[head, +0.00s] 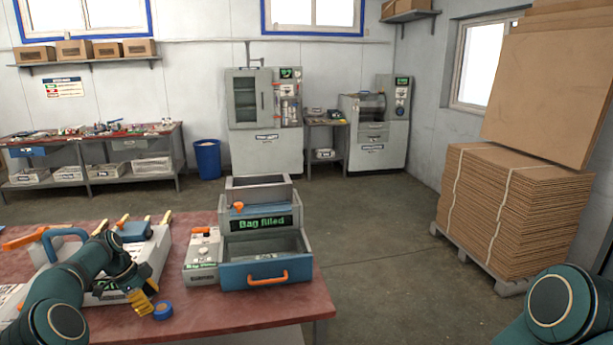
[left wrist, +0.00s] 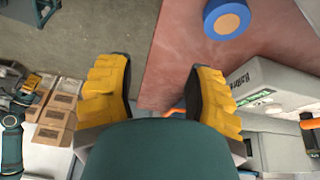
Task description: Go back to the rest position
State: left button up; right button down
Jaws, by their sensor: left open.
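My left gripper (head: 146,296) has yellow fingers and hangs over the left front part of the red table, close to a blue tape roll (head: 162,309). In the left wrist view its two yellow fingers (left wrist: 160,95) are spread apart with nothing between them. The roll (left wrist: 228,18) lies on the table beyond the fingers there. My right arm shows only as a dark green link at the lower right of the head view; its gripper is out of sight.
The red table (head: 240,321) carries a press machine (head: 265,245) with a display reading "Bag filled" and a grey control box (head: 203,256). Another grey device (head: 155,250) is behind my left arm. Stacked cardboard (head: 512,210) stands on the right. The floor between is clear.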

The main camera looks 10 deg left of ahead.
pick_arm(q)
jog(key=shift+n, duration=0.6)
jog(key=d+f, duration=0.1)
jog(key=d, duration=0.1)
jog(key=w+d+f, duration=0.1)
jog(key=d, duration=0.1)
jog(key=d+f, duration=0.1)
jog(key=d, duration=0.1)
jog(key=shift+w+d+f, duration=0.2)
jog(key=shift+d+f, duration=0.05)
jog(key=shift+d, duration=0.05)
jog(key=s+d+f+n, duration=0.3)
jog(key=s+d+f, duration=0.15)
jog(key=d, duration=0.65)
jog(key=s+d+f+n, duration=0.3)
jog(key=d+f, duration=0.3)
jog(key=d, duration=0.5)
jog(key=s+d+f+n, duration=0.1)
jog(key=s+d+n, duration=0.3)
jog(key=s, duration=0.8)
jog(key=s+d+f+n, duration=0.1)
jog(key=s+d+n, duration=0.3)
jog(key=s+d, duration=0.3)
jog(key=s, duration=0.5)
jog(key=shift+c, duration=0.4)
